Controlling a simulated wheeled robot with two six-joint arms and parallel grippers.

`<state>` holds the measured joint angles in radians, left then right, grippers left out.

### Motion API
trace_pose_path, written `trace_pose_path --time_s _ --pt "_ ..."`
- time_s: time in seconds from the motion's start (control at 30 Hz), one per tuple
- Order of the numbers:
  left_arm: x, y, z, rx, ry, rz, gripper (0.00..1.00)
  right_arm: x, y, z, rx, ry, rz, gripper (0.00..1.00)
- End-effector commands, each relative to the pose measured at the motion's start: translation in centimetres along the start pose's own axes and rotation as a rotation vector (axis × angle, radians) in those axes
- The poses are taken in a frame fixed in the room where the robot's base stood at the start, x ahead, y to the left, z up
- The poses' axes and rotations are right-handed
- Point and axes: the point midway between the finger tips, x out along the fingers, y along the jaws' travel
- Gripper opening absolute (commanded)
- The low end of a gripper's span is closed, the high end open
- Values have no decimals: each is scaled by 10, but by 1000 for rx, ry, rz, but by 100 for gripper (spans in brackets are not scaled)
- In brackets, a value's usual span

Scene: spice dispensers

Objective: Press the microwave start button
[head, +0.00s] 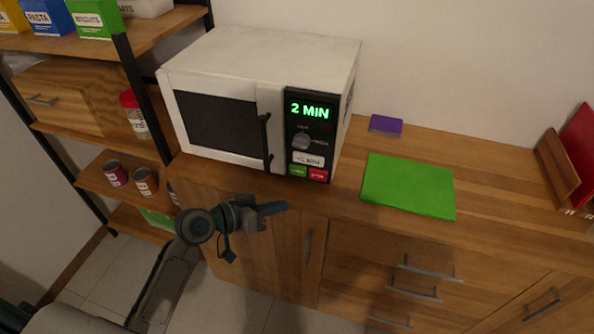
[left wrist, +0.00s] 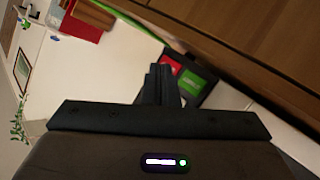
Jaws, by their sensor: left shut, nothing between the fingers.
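The white microwave (head: 250,60) stands on the wooden counter with its door closed. Its display (head: 310,110) reads "2 MIN" in green. Below the dial are a green button (head: 298,170), likely the start button, and a red button (head: 318,174). My left gripper (head: 284,206) is shut and empty, in front of and a little below the buttons, apart from them in the head view. In the left wrist view the shut fingers (left wrist: 160,82) point toward the panel, with the red button (left wrist: 169,65) and green button (left wrist: 191,82) just beyond the tips. My right gripper is not in view.
A green board (head: 408,186) and a purple box (head: 385,125) lie on the counter right of the microwave. A shelf with cups (head: 146,181) and a red-capped jar (head: 134,114) stands at the left. The microwave's door handle (head: 266,142) sticks out left of the panel.

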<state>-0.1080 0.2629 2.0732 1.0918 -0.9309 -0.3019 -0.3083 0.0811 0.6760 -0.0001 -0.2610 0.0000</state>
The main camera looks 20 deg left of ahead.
Motion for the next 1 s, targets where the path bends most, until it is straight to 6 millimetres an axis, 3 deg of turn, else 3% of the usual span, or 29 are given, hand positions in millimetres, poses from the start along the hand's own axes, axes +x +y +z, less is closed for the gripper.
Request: trace_pose_path --time_s 0.23,0.7,1.0 --pt "10 -8 -7 0 1 -1 0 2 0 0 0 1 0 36" --pt "54 -39 -37 0 1 -1 0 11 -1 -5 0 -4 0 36" --pt "62 -45 -44 0 0 -1 0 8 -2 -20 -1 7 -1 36"
